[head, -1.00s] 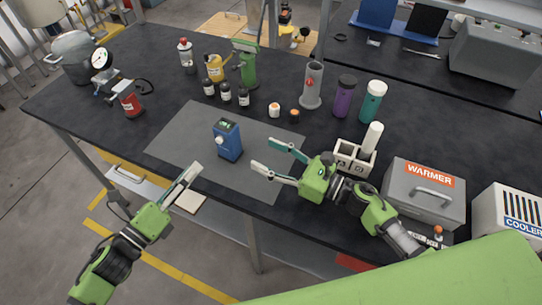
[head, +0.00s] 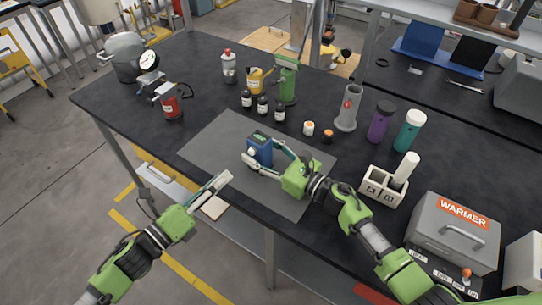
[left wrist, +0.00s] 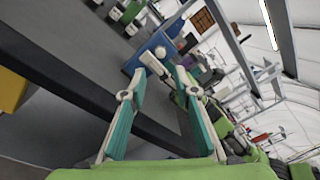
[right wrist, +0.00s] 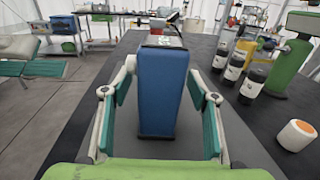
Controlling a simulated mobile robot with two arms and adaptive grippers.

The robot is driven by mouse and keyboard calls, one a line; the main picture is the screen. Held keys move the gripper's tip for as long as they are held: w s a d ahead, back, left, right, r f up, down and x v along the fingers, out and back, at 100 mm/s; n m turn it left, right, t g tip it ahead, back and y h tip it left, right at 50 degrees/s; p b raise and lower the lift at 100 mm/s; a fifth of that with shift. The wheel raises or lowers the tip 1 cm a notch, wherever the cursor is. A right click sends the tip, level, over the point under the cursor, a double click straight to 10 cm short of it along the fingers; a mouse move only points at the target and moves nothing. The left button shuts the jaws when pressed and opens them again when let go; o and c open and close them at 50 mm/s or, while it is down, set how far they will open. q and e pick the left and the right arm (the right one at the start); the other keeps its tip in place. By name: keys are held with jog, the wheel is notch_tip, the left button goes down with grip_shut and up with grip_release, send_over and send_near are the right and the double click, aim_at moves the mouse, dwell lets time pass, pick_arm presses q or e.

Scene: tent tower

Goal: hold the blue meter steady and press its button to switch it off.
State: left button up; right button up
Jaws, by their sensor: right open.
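The blue meter (head: 262,151) stands upright on the grey mat (head: 212,150), its lit display (right wrist: 165,41) on top. My right gripper (head: 265,157) is open, with its fingers on either side of the meter. In the right wrist view the meter's plain blue back fills the gap between the fingers, with slim gaps at its sides. My left gripper (head: 224,181) is off the table's front edge, left of and nearer than the meter. In the left wrist view its fingertips (left wrist: 161,70) are apart and empty, with the meter (left wrist: 148,52) beyond. The button is not clearly visible.
Black-capped bottles (head: 263,105), an orange-topped jar (head: 309,128) and a green stand (head: 287,80) are behind the mat. A white holder (head: 383,187) and the grey warmer box (head: 453,235) are to the right. The mat's left part is clear.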

jog(key=shift+w+a, duration=0.15)
jog(key=c, duration=1.4)
pick_arm(q)
grip_shut()
jog(key=shift+s+a+r+m+g+y, duration=0.25)
jog(key=shift+s+r+m+y, duration=0.4)
jog(key=shift+m, duration=0.9)
jog(key=shift+s+a+r+m+g+y, duration=0.15)
jog(key=shift+s+a+r+m+y, duration=0.2)
jog(key=shift+s+m, duration=0.9)
jog(key=shift+s+a+r+m+g+y, duration=0.25)
jog(key=shift+s+r+m+y, duration=0.25)
jog(key=shift+m, duration=1.3)
